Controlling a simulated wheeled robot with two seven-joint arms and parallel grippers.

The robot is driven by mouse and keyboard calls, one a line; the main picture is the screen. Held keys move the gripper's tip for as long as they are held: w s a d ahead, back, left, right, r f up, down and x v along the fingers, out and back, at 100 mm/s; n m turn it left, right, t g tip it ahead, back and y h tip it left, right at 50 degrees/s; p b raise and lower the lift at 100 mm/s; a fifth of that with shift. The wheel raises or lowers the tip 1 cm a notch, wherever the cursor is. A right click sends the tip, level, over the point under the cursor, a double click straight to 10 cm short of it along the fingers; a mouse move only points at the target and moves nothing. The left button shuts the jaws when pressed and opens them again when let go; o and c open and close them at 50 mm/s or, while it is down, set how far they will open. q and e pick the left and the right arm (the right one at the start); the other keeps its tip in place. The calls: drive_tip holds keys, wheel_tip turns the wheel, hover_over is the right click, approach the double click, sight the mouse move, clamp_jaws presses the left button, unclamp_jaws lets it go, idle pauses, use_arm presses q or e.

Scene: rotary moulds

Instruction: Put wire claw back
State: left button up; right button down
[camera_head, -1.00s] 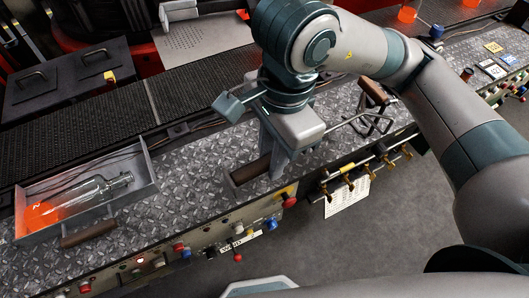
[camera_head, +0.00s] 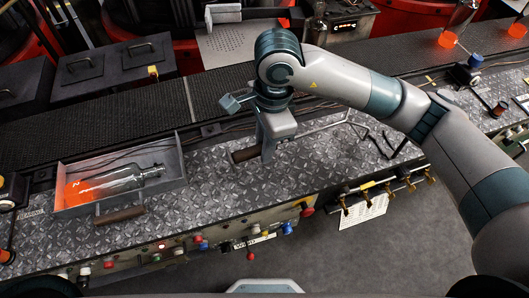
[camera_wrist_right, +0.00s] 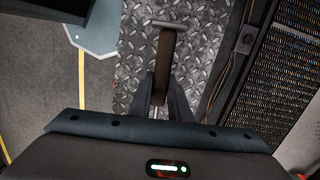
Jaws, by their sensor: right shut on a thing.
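The wire claw has a brown handle (camera_head: 243,155) and thin metal wire (camera_head: 325,128) that appears to run out to the right. My right gripper (camera_head: 266,153) is shut on the handle, low over the diamond-plate bench. In the right wrist view the brown handle (camera_wrist_right: 156,65) runs away from between the dark fingers (camera_wrist_right: 163,98), with a grey crossbar at its far end. Whether the claw touches the bench cannot be told. The wire's join to the handle is hidden behind the gripper. My left gripper is not in view.
A grey tray (camera_head: 64,209) with a brown handle holds a clear bottle (camera_head: 125,181) with an orange end, left of my gripper. A dark conveyor (camera_head: 120,125) runs behind the bench. Buttons and brass valves (camera_head: 385,190) line the front edge. Bare plate (camera_head: 212,190) lies between tray and gripper.

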drive_tip(key=shift+f+p, duration=0.5)
drive_tip(key=shift+f, duration=0.15)
drive_tip(key=shift+f+p, duration=0.5)
drive_tip(key=shift+f, duration=0.8)
drive_tip(key=shift+f, duration=0.1)
drive_tip(key=shift+f, duration=0.1)
drive_tip(key=c, duration=1.6)
unclamp_jaws()
drive_tip(key=shift+c, duration=0.2)
